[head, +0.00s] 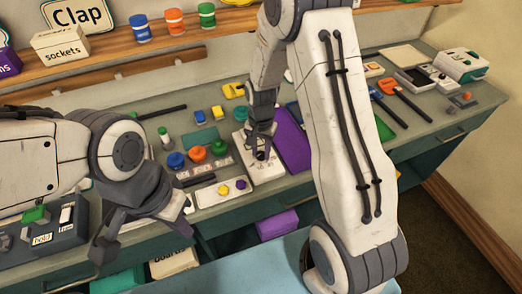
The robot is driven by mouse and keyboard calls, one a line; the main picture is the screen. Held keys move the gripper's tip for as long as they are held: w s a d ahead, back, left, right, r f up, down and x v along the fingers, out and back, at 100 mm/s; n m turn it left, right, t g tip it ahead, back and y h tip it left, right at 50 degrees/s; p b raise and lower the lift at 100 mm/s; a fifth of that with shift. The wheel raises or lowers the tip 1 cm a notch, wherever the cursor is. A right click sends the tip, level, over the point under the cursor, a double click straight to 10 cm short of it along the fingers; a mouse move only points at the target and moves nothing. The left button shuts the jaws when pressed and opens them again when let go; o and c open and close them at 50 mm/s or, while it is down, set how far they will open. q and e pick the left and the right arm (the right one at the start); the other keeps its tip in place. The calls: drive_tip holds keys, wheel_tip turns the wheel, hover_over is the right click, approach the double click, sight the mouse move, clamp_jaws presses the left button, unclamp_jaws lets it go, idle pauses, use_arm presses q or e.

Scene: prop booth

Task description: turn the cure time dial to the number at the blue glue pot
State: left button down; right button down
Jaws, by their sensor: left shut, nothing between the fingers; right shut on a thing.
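A white panel (264,174) on the bench carries a dark dial knob (260,156). My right gripper (261,148) reaches down from above and is shut on this knob. The gripper hides much of the knob, and I cannot read its setting. A blue glue pot (176,161) stands left of the panel, beside a red-orange pot (197,154) and a green pot (219,147). A pale strip with small marks (205,167) lies in front of the pots; its numbers are too small to read. My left gripper (150,212) is shut and empty at the bench's front left.
Blue (140,29), orange (174,22) and green (207,15) containers stand on the shelf. A purple piece (292,140) lies right of the panel. Tools lie farther right.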

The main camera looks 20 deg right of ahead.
sight(261, 154)
drive_tip(key=shift+n, duration=0.3)
drive_tip(key=n, duration=0.3)
drive_tip(key=shift+n, duration=0.4)
drive_tip(key=n, duration=0.5)
idle(0.3)
drive_tip(key=c, duration=0.5)
unclamp_jaws()
wheel_tip(261, 154, up, 11)
drive_tip(key=shift+f+b, duration=0.2)
drive_tip(key=shift+b, duration=0.25)
